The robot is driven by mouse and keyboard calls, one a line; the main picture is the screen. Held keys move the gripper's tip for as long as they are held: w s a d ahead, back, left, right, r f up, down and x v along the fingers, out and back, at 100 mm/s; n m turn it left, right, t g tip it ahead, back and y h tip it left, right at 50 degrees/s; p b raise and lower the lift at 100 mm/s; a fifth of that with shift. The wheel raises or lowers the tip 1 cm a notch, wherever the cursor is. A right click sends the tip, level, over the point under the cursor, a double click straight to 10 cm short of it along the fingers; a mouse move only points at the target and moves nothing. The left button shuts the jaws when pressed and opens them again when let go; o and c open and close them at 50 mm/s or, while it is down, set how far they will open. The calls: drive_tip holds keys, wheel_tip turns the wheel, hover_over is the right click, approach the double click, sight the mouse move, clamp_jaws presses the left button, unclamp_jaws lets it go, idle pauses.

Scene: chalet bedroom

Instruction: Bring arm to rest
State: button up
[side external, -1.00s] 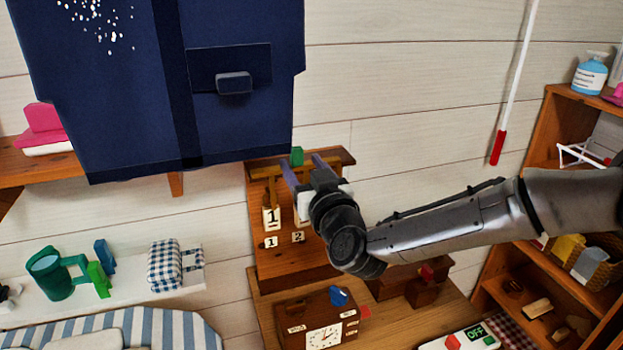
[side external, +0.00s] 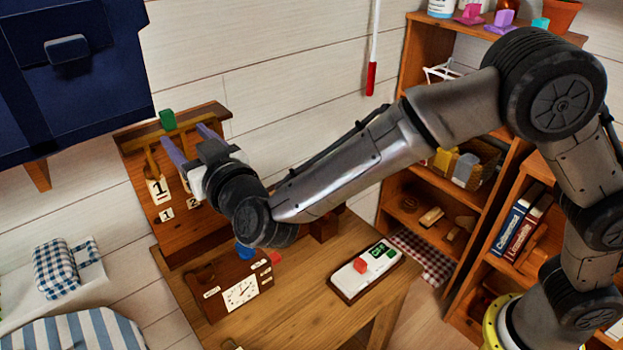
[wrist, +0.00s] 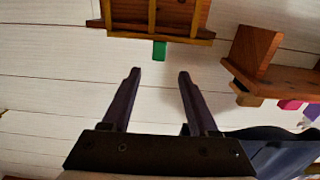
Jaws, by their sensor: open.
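My gripper (side external: 188,140) is open and empty, with two purple fingers pointing toward a wooden wall board (side external: 222,112) with hanging number tags. In the wrist view the fingers (wrist: 159,75) are spread, with only white plank wall seen between them. A green block (side external: 167,119) sits at the top of the board's yellowish rail. It also shows in the wrist view (wrist: 159,51), beyond the fingertips and apart from them. My arm reaches in from the right and is bent. The wrist hides part of the board's lower right.
A wooden table (side external: 290,310) below holds a clock box (side external: 240,292) and a white switch panel (side external: 366,270). A dark blue cabinet (side external: 90,110) hangs to the left. Wooden shelves (side external: 425,60) stand to the right behind my arm. A red-tipped rod (side external: 371,80) hangs on the wall.

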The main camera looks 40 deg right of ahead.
drive_tip(key=d+r+m+t+h, duration=0.1)
drive_tip(key=d+r+m+h, duration=0.2)
drive_tip(key=d+r, duration=1.4)
drive_tip(key=s+d+r+n+y, duration=0.1)
drive_tip(key=s+d+r+y, duration=0.15)
drive_tip(key=s+d, duration=0.5)
drive_tip(key=s+d+f+g, duration=0.2)
drive_tip(key=s+f+g, duration=0.2)
drive_tip(key=s+f, duration=0.4)
drive_tip(key=s+d+f+n+g, duration=0.1)
drive_tip(key=s+d+f+g, duration=0.2)
drive_tip(key=s+f+g, duration=0.2)
drive_tip(key=s+d+f+n+g, duration=0.1)
drive_tip(key=s+f+g, duration=0.3)
drive_tip(key=s+f, duration=0.8)
drive_tip(key=s+d, duration=0.1)
drive_tip(key=s, duration=0.1)
drive_tip(key=shift+s+d, duration=0.35)
drive_tip(key=shift+d, duration=0.05)
drive_tip(key=shift+y, duration=0.25)
